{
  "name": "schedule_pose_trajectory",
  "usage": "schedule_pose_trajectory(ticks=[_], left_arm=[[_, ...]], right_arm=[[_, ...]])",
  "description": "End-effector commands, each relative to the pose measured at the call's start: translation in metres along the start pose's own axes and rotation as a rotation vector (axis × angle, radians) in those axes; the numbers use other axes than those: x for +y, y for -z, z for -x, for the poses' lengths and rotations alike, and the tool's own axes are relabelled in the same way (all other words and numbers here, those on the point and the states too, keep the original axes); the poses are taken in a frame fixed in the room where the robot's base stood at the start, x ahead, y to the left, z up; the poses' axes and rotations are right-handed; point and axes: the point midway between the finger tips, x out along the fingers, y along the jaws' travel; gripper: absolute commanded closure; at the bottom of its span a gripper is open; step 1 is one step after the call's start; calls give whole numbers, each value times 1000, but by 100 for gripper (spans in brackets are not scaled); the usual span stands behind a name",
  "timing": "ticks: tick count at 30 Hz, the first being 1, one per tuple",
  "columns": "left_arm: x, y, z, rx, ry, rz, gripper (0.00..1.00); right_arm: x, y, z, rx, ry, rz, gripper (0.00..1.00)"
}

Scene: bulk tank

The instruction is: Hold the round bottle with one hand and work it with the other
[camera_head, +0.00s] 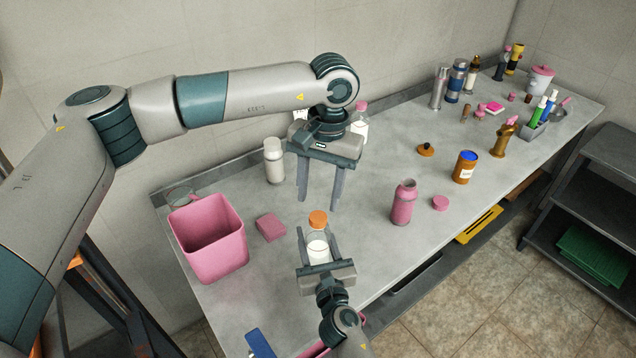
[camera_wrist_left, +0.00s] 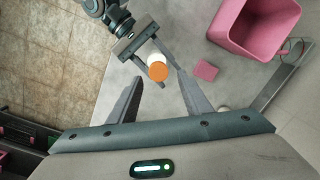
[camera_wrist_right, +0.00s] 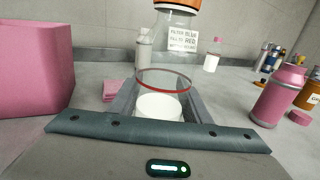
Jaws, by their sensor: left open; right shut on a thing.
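The round bottle (camera_head: 317,244) is clear with an orange cap (camera_head: 318,219) and white contents low inside. It stands upright near the front of the bench. My right gripper (camera_head: 320,262) is shut on its lower body from the front; the right wrist view shows the bottle (camera_wrist_right: 165,88) between the fingers. My left gripper (camera_head: 320,203) is open and empty, fingers pointing down, above and behind the bottle. In the left wrist view the orange cap (camera_wrist_left: 158,72) shows beyond the open fingers, apart from them.
A pink bin (camera_head: 208,240) and a pink block (camera_head: 270,227) stand left of the bottle. A white bottle (camera_head: 274,161) and a pink-capped bottle (camera_head: 360,124) stand behind. A pink bottle (camera_head: 403,203) stands to the right. Bench (camera_head: 365,235) between is clear.

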Motion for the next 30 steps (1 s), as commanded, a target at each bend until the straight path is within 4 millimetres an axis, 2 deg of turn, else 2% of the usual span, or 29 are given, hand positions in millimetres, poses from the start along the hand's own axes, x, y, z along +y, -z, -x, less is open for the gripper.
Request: schedule_pose_trajectory(ticks=[30], left_arm=[[-1, -2, 12, -3, -56, 1561, 55]], right_arm=[[0, 0, 0, 0, 0, 0, 100]])
